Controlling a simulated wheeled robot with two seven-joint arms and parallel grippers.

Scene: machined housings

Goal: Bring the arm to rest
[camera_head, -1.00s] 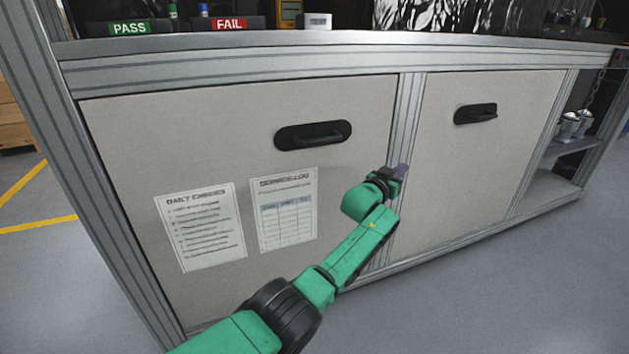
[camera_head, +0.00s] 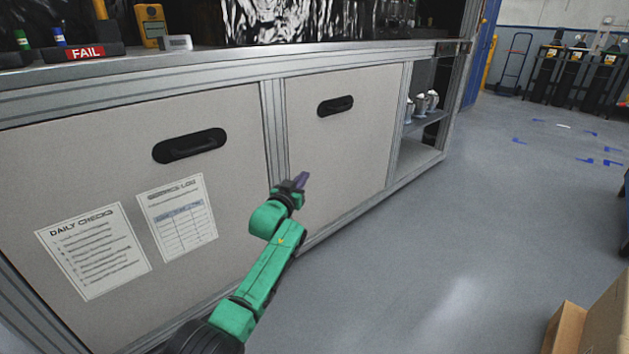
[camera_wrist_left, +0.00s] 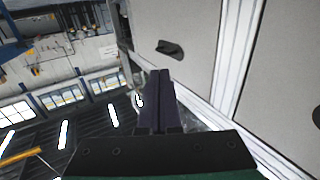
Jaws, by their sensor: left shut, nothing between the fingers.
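My left arm (camera_head: 265,270) is green with dark joints and reaches up from the bottom of the head view. My left gripper (camera_head: 301,181) is at its end, in front of the right cabinet door, and looks apart from it. In the left wrist view its two dark fingers (camera_wrist_left: 160,100) lie together, with nothing between them. My right gripper is not in the head view.
The cabinet has two grey doors with black handles (camera_head: 190,146) (camera_head: 335,105) and two posted sheets (camera_head: 92,250) (camera_head: 177,214). Its open shelf (camera_head: 425,125) holds metal housings. A cardboard box (camera_head: 600,325) stands at lower right. Open floor (camera_head: 450,240) lies between.

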